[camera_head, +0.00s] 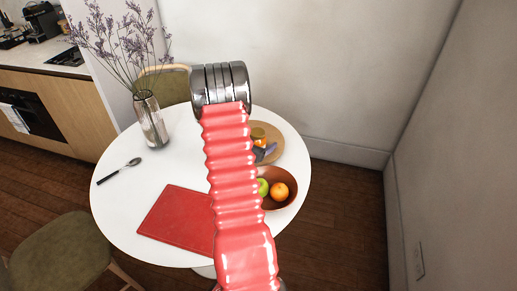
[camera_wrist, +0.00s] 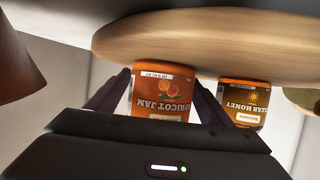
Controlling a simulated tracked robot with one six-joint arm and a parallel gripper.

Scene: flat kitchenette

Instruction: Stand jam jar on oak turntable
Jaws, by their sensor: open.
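The wrist view is upside down. The apricot jam jar (camera_wrist: 162,90) stands between the two fingers of my gripper (camera_wrist: 160,100), which is open around it. Its base appears to meet the top of the oak turntable (camera_wrist: 195,35); a small gap cannot be ruled out. In the head view the turntable (camera_head: 292,146) lies on the far right of the white table, partly hidden by my red arm. An orange jar (camera_head: 258,137) shows there beside the arm; I cannot tell which jar it is.
A clear honey jar (camera_wrist: 243,101) stands beside the jam jar, near the turntable's edge. A brown bowl (camera_head: 288,200) holds an orange and a green apple. A red board (camera_head: 178,221), a spoon (camera_head: 119,171) and a metal vase (camera_head: 150,120) are on the table (camera_head: 130,209).

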